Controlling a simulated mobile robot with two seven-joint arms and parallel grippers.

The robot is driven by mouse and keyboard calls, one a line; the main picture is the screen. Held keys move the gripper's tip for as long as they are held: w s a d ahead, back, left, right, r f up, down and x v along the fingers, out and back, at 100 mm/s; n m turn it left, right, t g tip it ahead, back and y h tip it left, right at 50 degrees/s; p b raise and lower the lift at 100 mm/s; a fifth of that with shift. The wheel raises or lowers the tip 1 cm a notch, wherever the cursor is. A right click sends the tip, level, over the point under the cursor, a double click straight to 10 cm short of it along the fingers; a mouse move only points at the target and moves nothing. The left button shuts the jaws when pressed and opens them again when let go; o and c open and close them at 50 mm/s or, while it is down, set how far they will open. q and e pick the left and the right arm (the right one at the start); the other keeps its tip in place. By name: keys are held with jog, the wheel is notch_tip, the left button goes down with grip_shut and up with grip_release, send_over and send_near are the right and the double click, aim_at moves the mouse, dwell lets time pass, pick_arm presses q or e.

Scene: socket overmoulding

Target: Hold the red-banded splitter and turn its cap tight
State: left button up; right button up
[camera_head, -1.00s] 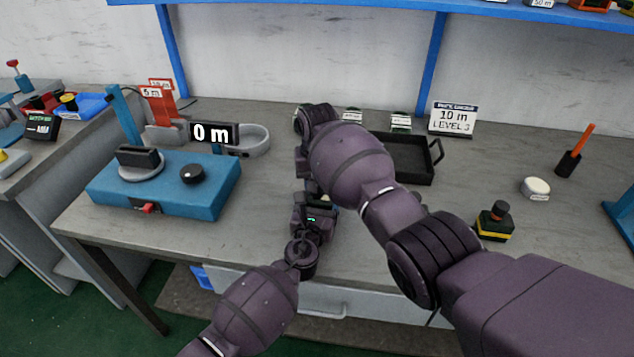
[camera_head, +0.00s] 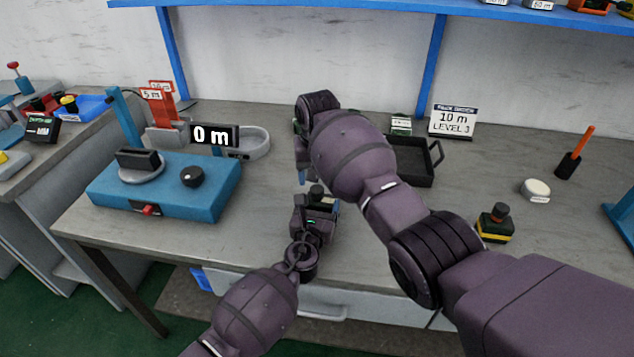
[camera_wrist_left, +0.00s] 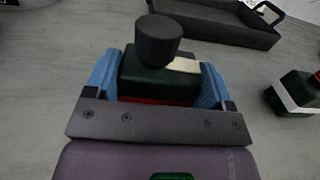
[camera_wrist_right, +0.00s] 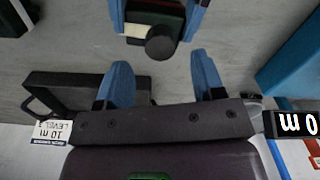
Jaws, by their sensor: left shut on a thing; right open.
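The splitter (camera_wrist_left: 160,82) is a dark green block with a red band low on its side, a pale label and a black round cap (camera_wrist_left: 158,38) on top. My left gripper (camera_head: 317,203) is shut on it, with a blue finger on each side, and holds it upright near the table's front edge. The cap also shows in the head view (camera_head: 317,191). My right gripper (camera_wrist_right: 160,75) is open and empty. In the right wrist view the cap (camera_wrist_right: 160,43) lies beyond its fingertips, apart from them. In the head view my right arm hides most of the right gripper.
A black tray (camera_head: 434,166) lies behind my right arm. A yellow-banded splitter (camera_head: 495,225), a white puck (camera_head: 535,189) and an orange-handled tool (camera_head: 570,160) stand right. A "10 m LEVEL 3" sign (camera_head: 453,120) stands behind.

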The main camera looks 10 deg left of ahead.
pick_arm(q)
jog(key=shift+r, duration=0.1)
pick_arm(e)
notch_tip(320, 180, up, 9)
dwell(0.4)
jog(key=n+y, duration=0.5)
jog(key=n, duration=1.1)
send_near(317, 188)
jog(key=x, duration=0.9)
jog(key=shift+f, duration=0.1)
